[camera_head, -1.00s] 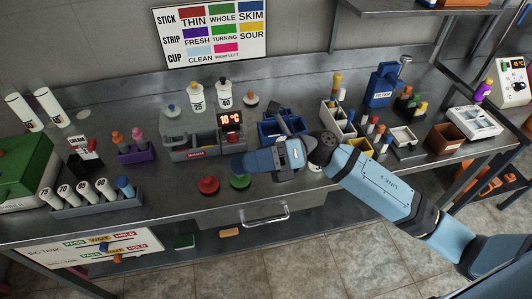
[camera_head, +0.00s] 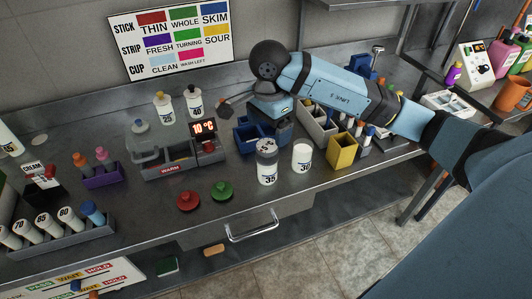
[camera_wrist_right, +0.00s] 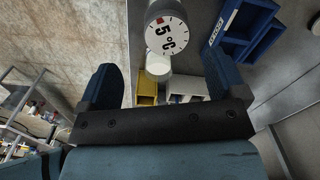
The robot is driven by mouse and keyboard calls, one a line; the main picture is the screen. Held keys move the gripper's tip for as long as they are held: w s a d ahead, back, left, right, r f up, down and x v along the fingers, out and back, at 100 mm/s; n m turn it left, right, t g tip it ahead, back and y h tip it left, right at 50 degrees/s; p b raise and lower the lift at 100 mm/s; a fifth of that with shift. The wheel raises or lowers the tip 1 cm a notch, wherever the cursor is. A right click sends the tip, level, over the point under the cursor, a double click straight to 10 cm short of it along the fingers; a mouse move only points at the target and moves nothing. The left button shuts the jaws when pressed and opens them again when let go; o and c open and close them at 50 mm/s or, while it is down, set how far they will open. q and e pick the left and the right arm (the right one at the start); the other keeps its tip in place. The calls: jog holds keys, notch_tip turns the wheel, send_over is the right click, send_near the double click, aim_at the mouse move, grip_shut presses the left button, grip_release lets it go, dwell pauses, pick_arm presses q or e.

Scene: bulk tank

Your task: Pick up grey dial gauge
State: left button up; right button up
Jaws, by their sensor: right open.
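The grey dial gauge (camera_wrist_right: 165,34) shows at the top of the right wrist view. It has a round white face with tick marks and "5 °C", and its upper part is cut off. In the head view I take it for the grey-topped cylinder marked 35 (camera_head: 266,163), standing near the bench's front edge. My right gripper (camera_wrist_right: 160,78) is open and empty, with its two blue fingers apart. The gauge is beyond the fingertips. In the head view my right gripper (camera_head: 272,110) is behind the cylinder, above the blue bin, its fingers partly hidden. My left gripper is not in view.
A white pot marked 30 (camera_head: 302,158) stands close to the right of the cylinder. A yellow box (camera_head: 342,152) is further right. The blue bin (camera_head: 247,138) is behind. Red (camera_head: 188,201) and green (camera_head: 221,191) knobbed discs lie to the left. Bare bench lies in front.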

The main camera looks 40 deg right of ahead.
aim_at(266, 146)
notch_tip(266, 146, down, 3)
jog(key=shift+r, duration=0.1)
jog(key=f, duration=0.4)
jog(key=shift+w+a+f+p, duration=0.15)
jog(key=shift+w+a+p, duration=0.05)
jog(key=shift+w+p, duration=0.2)
jog(key=shift+f, duration=0.45)
jog(key=c, duration=1.1)
jog(key=shift+r, duration=0.1)
